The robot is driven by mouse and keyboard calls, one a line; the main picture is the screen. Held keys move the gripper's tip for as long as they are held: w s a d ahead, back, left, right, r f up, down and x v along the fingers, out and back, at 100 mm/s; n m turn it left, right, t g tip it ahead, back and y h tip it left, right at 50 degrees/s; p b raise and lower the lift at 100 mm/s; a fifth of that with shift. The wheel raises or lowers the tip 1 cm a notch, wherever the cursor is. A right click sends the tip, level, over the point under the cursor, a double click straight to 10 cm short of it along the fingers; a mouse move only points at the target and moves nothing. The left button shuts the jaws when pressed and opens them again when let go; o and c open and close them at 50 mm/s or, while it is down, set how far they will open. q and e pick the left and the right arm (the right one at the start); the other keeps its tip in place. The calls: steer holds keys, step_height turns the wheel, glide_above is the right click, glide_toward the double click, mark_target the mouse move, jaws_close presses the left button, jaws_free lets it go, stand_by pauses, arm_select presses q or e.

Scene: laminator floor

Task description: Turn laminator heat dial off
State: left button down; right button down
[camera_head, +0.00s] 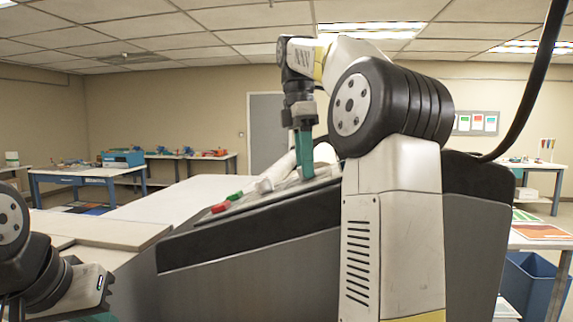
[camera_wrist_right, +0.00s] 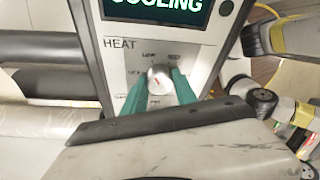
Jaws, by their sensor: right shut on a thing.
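In the head view my right gripper (camera_head: 306,165) reaches down onto the laminator (camera_head: 250,240); the dial is hidden there. The display (camera_wrist_right: 165,8) above the dial reads COOLING. Some small lettering around the dial is too blurred to read. Part of my left arm shows at the lower left of the head view, but its gripper does not.
A pale table (camera_head: 180,200) stands behind. A blue bin (camera_head: 525,280) is at the lower right. Blue-framed benches (camera_head: 75,176) line the back wall.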

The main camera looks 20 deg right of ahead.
steer(key=c, duration=1)
jaws_free()
steer(key=shift+o, duration=0.2)
